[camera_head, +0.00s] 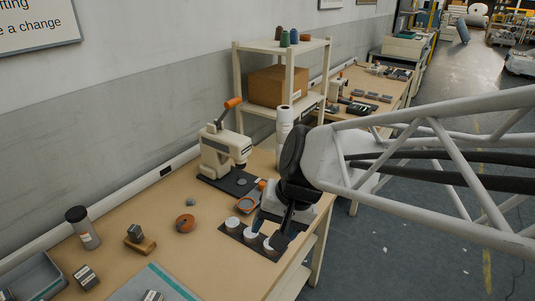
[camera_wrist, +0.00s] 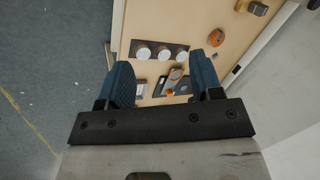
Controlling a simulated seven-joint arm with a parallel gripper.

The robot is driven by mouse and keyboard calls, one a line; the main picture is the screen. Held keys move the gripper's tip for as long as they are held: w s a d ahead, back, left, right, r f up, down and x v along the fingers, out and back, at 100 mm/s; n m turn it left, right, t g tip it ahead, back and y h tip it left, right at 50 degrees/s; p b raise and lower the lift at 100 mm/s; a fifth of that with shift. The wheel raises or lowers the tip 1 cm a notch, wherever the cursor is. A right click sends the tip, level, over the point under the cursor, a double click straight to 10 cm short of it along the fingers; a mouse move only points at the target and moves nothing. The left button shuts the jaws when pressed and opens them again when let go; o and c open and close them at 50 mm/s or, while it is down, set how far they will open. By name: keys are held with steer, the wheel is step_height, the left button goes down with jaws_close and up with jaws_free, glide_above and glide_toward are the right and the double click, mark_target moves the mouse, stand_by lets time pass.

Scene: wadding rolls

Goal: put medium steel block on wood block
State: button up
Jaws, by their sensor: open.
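In the head view a small wood block (camera_head: 146,246) lies on the table at the left, with a dark-topped steel block (camera_head: 134,233) resting on it. A larger-looking steel block (camera_head: 86,277) stands at the lower left. Another steel block (camera_head: 153,296) is cut by the bottom edge, so I cannot tell which is the medium one. My gripper (camera_head: 267,231) is open and empty above the mat with white rolls, well right of the blocks. In the wrist view the blue fingers (camera_wrist: 160,62) are spread. A steel block (camera_wrist: 258,8) on wood shows at the top right.
A dark mat holds several white-topped rolls (camera_head: 252,232). A press (camera_head: 222,150), an orange tape roll (camera_head: 185,223) and a dark-capped cylinder (camera_head: 83,228) stand on the table. A grey bin (camera_head: 30,277) is at the left. A shelf (camera_head: 290,47) stands behind.

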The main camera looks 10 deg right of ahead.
steer(key=s+d+r+n+t+h, duration=0.1)
steer(key=s+d+r+n+h, duration=0.1)
steer(key=s+d+h, duration=0.2)
steer(key=s+d, duration=0.2)
steer(key=d, duration=0.2)
steer(key=shift+d+r+n, duration=0.15)
steer(key=shift+d+n, duration=0.25)
stand_by(0.7)
